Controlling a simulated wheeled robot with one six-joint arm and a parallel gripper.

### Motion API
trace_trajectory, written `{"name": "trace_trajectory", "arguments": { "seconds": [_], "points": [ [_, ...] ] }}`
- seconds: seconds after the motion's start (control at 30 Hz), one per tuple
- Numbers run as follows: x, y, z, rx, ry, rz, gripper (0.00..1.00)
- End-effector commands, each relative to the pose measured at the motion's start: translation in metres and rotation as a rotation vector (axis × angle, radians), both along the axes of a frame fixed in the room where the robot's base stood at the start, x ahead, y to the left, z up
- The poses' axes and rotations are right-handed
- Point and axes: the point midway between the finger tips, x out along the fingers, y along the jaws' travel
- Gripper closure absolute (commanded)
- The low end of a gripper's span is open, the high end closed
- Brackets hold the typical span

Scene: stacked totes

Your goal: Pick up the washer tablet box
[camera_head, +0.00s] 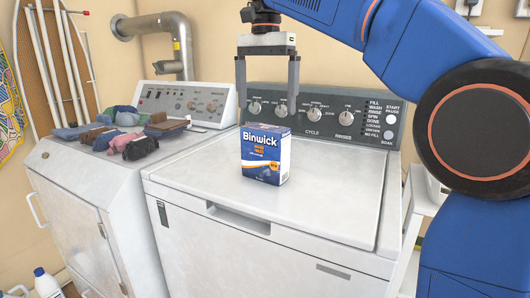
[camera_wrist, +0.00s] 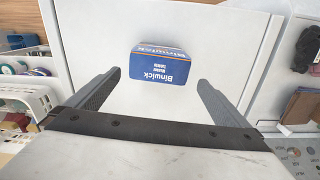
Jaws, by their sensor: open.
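The washer tablet box is a blue and white Binwick carton (camera_head: 266,154) standing upright on the closed lid of the white washing machine (camera_head: 325,190). In the wrist view the box (camera_wrist: 158,62) shows from above, beyond the fingertips and roughly centred between them. My gripper (camera_head: 267,104) hangs above the box with its fingers pointing down. The fingers are spread wide, with nothing between them, and the gripper also shows in the wrist view (camera_wrist: 158,82). The fingertips are apart from the box.
The washer's control panel (camera_head: 330,112) with knobs rises behind the box, close to the gripper. A second white machine (camera_head: 85,195) on the left carries folded clothes (camera_head: 125,135). The washer lid around the box is clear. A white bottle (camera_head: 46,283) is at lower left.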

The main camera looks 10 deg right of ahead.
Motion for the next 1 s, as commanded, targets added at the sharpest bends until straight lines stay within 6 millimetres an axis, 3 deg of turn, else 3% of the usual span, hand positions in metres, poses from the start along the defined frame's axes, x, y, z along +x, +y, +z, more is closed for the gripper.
{"name": "trace_trajectory", "arguments": {
  "seconds": [0.4, 0.77, 1.0],
  "points": [
    [-0.001, 0.000, -0.072, -0.002, 0.003, 0.000, 0.00],
    [-0.001, 0.000, -0.099, 0.000, 0.000, 0.000, 0.00],
    [-0.003, 0.000, -0.131, -0.001, 0.002, 0.000, 0.00]
  ]
}}
